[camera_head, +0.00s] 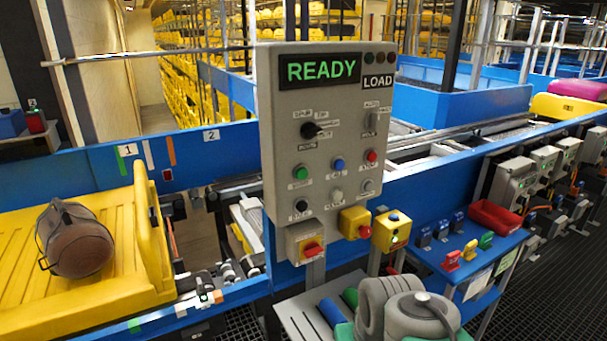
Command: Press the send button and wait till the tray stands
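The grey control panel (283,125) stands upright in the middle, with a display (320,71) reading READY in green and a smaller LOAD sign (378,82). It carries a green button (300,172), a blue button (338,164), a red button (372,156), and black, white and grey ones below. The small labels are too blurred to tell which is the send button. The yellow tray (30,290) is at the left on the conveyor, with a brown rounded bag (80,245) in it.
Below the panel are a red-and-yellow switch (313,248), a yellow box with a red button (355,222) and another yellow box (391,231). Blue conveyor rails run behind the panel.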

